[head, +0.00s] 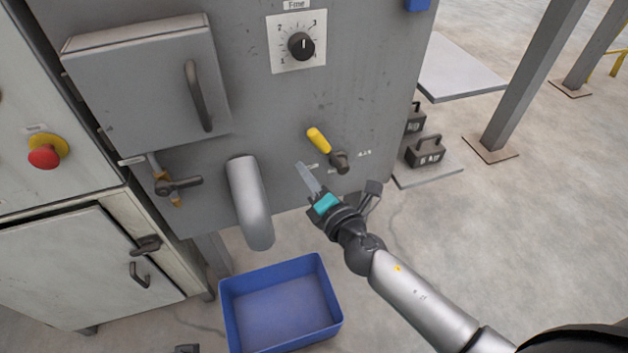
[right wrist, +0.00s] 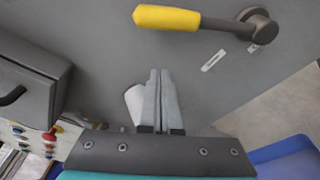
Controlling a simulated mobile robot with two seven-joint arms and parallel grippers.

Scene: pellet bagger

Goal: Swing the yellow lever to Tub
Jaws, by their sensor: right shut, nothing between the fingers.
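The yellow lever (head: 319,140) is on the grey machine front, pointing up and left from its dark pivot (head: 340,161). In the right wrist view the yellow grip (right wrist: 166,18) lies near the top, with its pivot (right wrist: 258,25) to the right. Small white labels (right wrist: 213,60) sit near the pivot; their words are too small to read. My right gripper (head: 304,172) is shut and empty, below and left of the lever, apart from it. In the wrist view its fingertips (right wrist: 160,72) are together, below the yellow grip. My left gripper is not in view.
A curved grey spout (head: 249,200) stands out left of my right gripper, above a blue tub (head: 334,319) on the floor. A hinged grey box (head: 146,85) and a dial (head: 301,46) are on the machine. Dark weights (head: 425,151) stand at the right.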

